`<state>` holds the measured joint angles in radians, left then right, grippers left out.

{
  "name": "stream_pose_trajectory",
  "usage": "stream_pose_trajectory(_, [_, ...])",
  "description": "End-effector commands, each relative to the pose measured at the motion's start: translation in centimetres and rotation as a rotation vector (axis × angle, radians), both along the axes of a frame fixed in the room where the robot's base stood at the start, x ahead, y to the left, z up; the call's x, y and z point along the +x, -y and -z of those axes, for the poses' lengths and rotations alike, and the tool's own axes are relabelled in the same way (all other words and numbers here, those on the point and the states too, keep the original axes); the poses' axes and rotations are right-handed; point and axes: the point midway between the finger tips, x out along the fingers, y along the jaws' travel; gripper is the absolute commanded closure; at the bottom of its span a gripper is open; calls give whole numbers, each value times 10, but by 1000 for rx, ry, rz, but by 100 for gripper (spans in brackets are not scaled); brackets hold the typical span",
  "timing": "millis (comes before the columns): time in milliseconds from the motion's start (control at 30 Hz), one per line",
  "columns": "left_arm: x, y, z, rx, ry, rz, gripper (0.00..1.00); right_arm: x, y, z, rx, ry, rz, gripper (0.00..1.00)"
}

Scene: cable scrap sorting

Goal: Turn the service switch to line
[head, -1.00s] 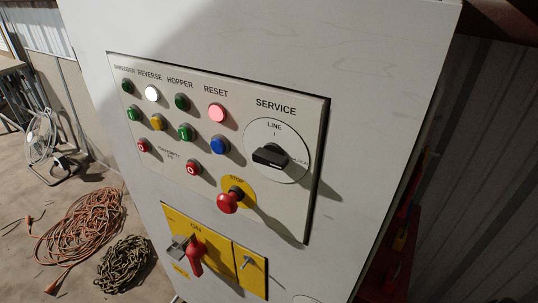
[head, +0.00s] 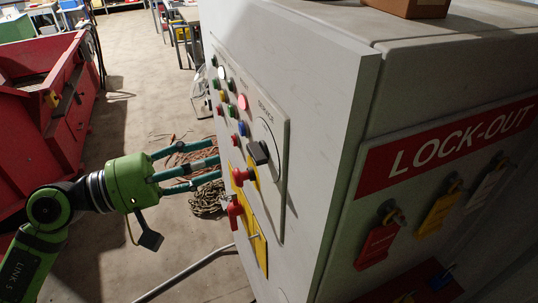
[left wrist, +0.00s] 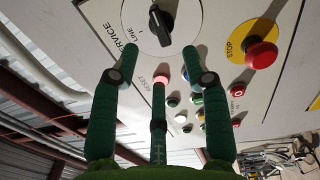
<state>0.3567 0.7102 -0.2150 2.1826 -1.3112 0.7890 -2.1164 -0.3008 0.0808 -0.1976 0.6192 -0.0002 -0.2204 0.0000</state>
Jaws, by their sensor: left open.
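The service switch (head: 258,152) is a black knob on a round white plate on the grey control panel (head: 284,142). In the left wrist view the knob (left wrist: 160,24) lies roughly up and down in the picture, with the LINE mark to its left, so its handle does not line up with that mark. My left gripper (head: 214,160) is open and empty, its green fingers reaching toward the panel from the left. In the left wrist view its fingertips (left wrist: 159,68) spread below the knob, apart from it. My right gripper is out of view.
A red stop button (head: 239,177) sticks out just below the switch, above a red handle (head: 234,212). Lit and coloured buttons are close by. A lock-out board (head: 440,180) with hanging tags is on the cabinet's right side. A red bin (head: 40,85) stands left; open floor lies between.

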Motion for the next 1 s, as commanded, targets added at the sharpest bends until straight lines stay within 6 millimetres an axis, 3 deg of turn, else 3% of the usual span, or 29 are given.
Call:
stream_pose_trajectory(133, [-9, 9, -7, 74, 109, 15, 53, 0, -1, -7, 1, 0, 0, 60])
stream_pose_trajectory(533, [9, 62, -9, 68, 104, 16, 53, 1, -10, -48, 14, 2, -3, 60])
stream_pose_trajectory(933, [12, 71, -4, 70, 104, 14, 53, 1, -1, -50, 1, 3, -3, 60])
stream_pose_trajectory(967, [12, 71, -4, 70, 104, 14, 61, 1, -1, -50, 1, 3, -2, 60])
stream_pose_trajectory(1000, [12, 71, -4, 70, 104, 14, 77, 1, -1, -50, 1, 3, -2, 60])
